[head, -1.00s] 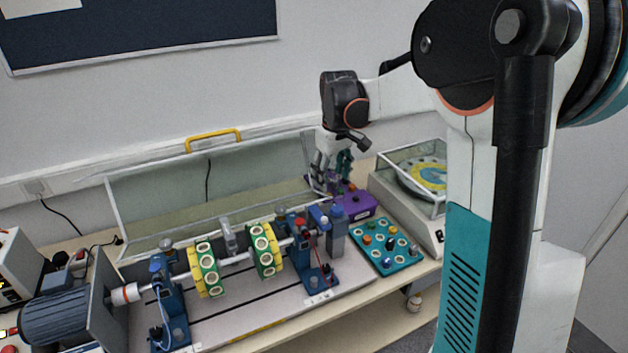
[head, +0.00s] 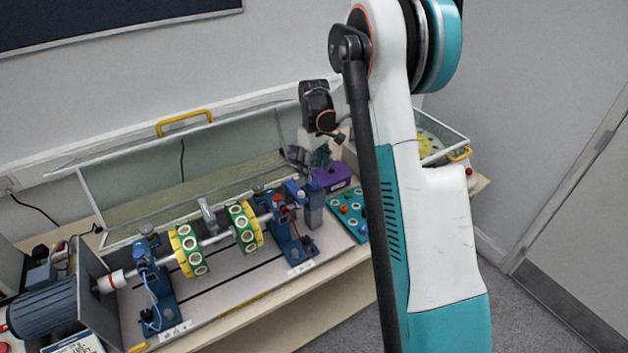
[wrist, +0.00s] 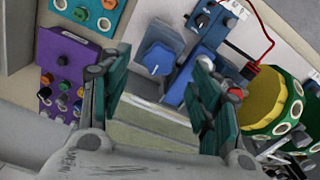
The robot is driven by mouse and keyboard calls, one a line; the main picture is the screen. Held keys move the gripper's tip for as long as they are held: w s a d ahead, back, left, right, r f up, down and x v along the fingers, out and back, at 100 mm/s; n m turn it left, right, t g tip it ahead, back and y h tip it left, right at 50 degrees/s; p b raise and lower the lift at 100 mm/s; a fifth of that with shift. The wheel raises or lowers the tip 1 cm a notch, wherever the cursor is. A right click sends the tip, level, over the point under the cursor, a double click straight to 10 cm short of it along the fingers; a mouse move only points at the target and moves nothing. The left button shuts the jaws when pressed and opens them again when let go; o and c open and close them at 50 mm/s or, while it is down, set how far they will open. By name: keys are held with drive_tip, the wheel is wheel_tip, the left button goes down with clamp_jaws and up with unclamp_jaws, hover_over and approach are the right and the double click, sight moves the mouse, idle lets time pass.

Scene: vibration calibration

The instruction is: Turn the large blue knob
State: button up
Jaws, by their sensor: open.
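The large blue knob (wrist: 158,57) sits on a grey box (wrist: 157,38) in the wrist view, with a white pointer mark on its face. In the head view its grey post (head: 313,207) stands at the right end of the rotor rig. My gripper (wrist: 160,62) is open and empty, its green-padded fingers either side of the knob in the wrist picture. The knob appears beyond the fingertips, and I cannot tell the exact gap. In the head view my gripper (head: 308,158) is above and behind the post, and the knob itself is hard to make out.
A purple box (head: 335,177) with small knobs and a teal panel (head: 350,212) stand right of the post. Left of it are a blue bearing stand (head: 290,240), a red cable (wrist: 262,30) and green-yellow discs (head: 243,225). A clear screen (head: 150,185) stands behind.

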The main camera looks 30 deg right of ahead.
sight(314, 182)
drive_tip(key=shift+f, duration=2.55)
drive_tip(key=c, duration=1)
